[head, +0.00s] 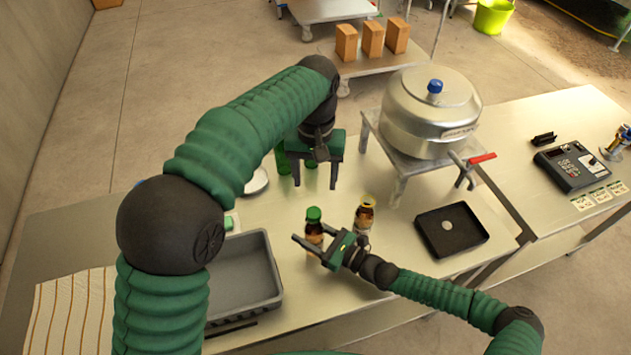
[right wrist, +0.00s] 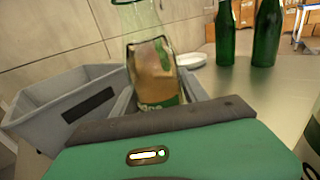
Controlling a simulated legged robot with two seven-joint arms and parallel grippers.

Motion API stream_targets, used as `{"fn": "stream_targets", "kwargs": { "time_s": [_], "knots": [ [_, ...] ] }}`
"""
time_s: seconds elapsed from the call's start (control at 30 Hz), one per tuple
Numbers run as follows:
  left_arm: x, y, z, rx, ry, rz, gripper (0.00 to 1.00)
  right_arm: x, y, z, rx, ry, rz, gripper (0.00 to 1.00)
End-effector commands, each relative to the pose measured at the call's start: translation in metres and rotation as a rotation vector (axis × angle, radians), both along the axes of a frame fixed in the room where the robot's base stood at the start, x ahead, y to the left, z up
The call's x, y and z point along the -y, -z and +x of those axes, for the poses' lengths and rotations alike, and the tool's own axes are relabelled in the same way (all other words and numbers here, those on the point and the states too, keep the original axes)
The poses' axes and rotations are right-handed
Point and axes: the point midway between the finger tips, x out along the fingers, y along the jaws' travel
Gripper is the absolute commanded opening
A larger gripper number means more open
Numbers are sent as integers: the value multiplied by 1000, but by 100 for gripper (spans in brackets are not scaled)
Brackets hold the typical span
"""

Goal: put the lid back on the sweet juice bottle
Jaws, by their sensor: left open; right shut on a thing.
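I cannot read which is the sweet juice. My left gripper (head: 314,176) is open, above and behind the bottles. I cannot make out a loose lid.
A grey tray (head: 272,270) lies left of the held bottle. Green bottles (right wrist: 266,34) and a white dish (right wrist: 190,60) stand behind. A metal press pot (head: 428,110) on a stand and a black tray (head: 474,245) are at the right.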

Motion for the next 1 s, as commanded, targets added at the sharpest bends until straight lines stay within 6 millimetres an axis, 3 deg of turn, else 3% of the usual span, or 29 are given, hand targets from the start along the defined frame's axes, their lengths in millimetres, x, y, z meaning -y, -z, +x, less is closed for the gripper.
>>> {"fn": "stream_targets", "kwargs": {
  "time_s": [0.1, 0.13, 0.3, 0.67, 0.77, 1.0],
  "knots": [
    [0, 0, 0, 0, 0, 0, 59, 0, 1, 0, -2, 0, -2, 0],
    [0, 0, 0, 0, 0, 0, 59, 0, 1, 0, -2, 0, -2, 55],
    [0, 0, 0, 0, 0, 0, 59, 0, 1, 0, -2, 0, -1, 77],
    [0, 2, 0, 1, 0, 0, 59, 4, 1, -2, 0, 1, -1, 77],
    [0, 5, 0, 1, 0, 0, 59, 15, 2, -8, 1, 2, -3, 77],
    [0, 19, 0, 1, 0, 0, 59, 64, 4, -39, 0, 3, -5, 77]
  ]
}}
